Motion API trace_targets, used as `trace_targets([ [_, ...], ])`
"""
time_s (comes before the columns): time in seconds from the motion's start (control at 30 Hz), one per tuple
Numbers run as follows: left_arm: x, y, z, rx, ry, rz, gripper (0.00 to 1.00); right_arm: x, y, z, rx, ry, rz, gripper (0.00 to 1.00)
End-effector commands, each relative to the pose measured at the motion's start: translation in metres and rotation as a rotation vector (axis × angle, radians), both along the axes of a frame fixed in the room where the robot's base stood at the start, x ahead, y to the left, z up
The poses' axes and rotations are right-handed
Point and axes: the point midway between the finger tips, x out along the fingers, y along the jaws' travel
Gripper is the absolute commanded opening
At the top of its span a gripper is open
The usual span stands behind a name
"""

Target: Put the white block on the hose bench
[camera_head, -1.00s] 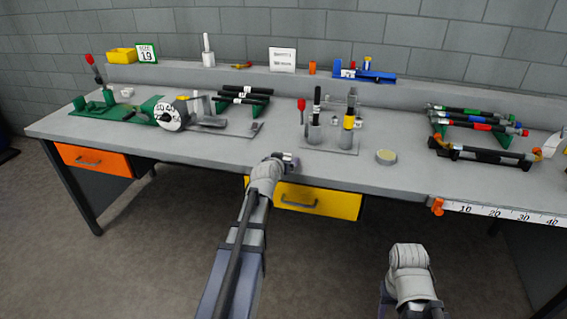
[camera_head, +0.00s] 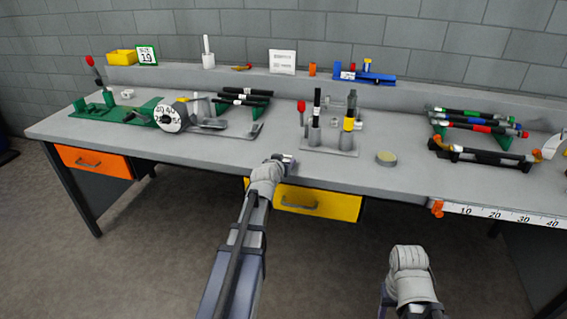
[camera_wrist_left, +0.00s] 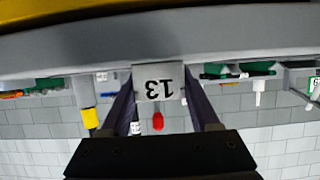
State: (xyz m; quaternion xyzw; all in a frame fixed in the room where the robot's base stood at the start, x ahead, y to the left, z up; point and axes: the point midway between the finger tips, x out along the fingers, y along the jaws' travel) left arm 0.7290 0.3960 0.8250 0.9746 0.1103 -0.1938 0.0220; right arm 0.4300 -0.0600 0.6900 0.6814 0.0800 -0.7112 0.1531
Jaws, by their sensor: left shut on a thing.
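My left gripper (camera_wrist_left: 158,98) is shut on a white block (camera_wrist_left: 158,80) marked 13, which appears upside down between the two fingers in the left wrist view. In the head view the left gripper (camera_head: 284,160) is over the front edge of the grey hose bench (camera_head: 225,158), above the yellow drawer. The block is too small there to make out clearly, and I cannot tell whether it touches the bench. My right arm shows at the lower right of the head view, but its gripper fingers do not show.
A stand with upright tubes (camera_head: 330,142) is just behind the left gripper. A green fixture with a white dial (camera_head: 169,117) and hose racks (camera_head: 480,121) stand farther off. The front strip left of the gripper is clear.

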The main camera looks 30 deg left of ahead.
Motion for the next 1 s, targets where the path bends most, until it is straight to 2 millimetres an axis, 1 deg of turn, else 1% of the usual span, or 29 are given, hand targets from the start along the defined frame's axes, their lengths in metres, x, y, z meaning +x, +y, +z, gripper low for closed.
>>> trace_targets([
  [0.17,0.000,0.000,0.007,0.000,0.000,0.000,0.00,0.000,0.000,0.007,0.000,0.000,0.000,0.50],
  [0.27,0.000,0.000,0.016,0.000,0.000,0.000,0.00,0.000,0.000,0.015,0.000,0.000,0.000,0.50],
  [0.47,0.000,0.000,0.042,0.000,0.000,0.000,0.00,0.000,0.000,0.042,0.000,0.000,0.000,0.50],
  [0.7,0.000,0.000,0.080,0.000,0.000,0.000,0.00,0.000,0.000,0.080,0.000,0.000,0.000,0.50],
  [0.8,0.000,0.000,0.092,0.000,0.000,0.000,0.00,0.000,0.000,0.092,0.000,0.000,0.000,0.50],
  [0.9,0.000,0.000,0.099,0.000,0.000,0.000,0.00,0.000,0.000,0.099,0.000,0.000,0.000,0.50],
  [1.0,0.000,0.000,0.101,0.000,0.000,0.000,0.00,0.000,0.000,0.101,0.000,0.000,0.000,0.50],
])
